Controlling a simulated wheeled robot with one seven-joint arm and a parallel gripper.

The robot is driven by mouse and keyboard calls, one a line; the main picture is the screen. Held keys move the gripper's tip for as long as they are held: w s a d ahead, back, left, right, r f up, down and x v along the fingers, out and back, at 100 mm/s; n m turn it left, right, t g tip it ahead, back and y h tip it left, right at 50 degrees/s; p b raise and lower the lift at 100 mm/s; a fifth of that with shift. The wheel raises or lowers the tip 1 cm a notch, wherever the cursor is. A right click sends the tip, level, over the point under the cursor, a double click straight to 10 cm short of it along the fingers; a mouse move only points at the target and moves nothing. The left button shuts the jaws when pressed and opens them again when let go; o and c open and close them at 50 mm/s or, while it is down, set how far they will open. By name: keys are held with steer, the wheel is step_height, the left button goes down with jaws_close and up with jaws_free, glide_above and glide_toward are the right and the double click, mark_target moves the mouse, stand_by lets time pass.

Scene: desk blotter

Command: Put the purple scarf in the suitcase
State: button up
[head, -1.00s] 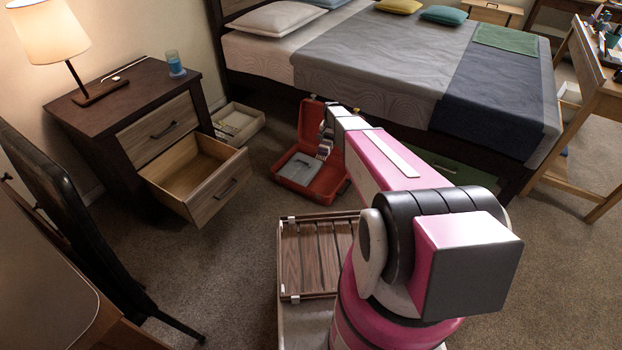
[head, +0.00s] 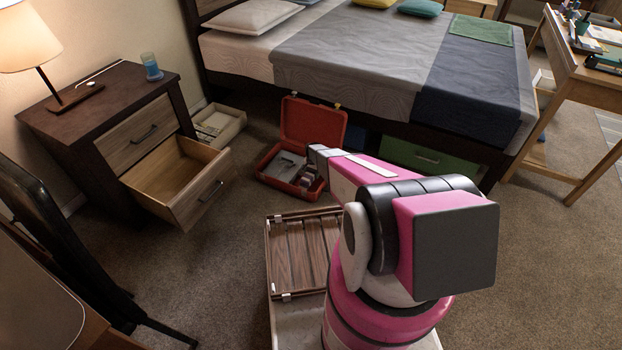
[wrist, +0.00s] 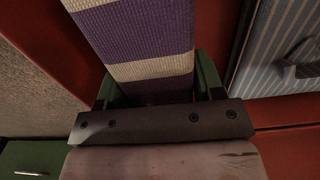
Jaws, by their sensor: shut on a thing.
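The purple scarf (wrist: 145,38) has cream stripes and hangs between my gripper's green fingers (wrist: 155,88), which are shut on it. In the head view the scarf (head: 309,178) shows as a small striped patch at the right front of the suitcase. The red suitcase (head: 313,122) stands open on the carpet with its lid up at the back. In the wrist view its red surface (wrist: 285,112) shows on both sides of the scarf. I cannot tell whether the scarf rests on the suitcase bottom. My forearm partly hides the suitcase's right side.
A grey striped item (wrist: 285,45) lies beside the scarf in the suitcase. The bed (head: 370,75) stands behind, with a green drawer (head: 430,158) beneath. A nightstand (head: 105,115) with an open drawer (head: 180,180) is left. A slatted wooden tray (head: 303,250) sits near my base.

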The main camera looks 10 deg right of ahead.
steer(key=shift+f, duration=2.1)
steer(key=shift+f, duration=0.15)
steer(key=o, duration=1)
steer(key=shift+c, duration=0.2)
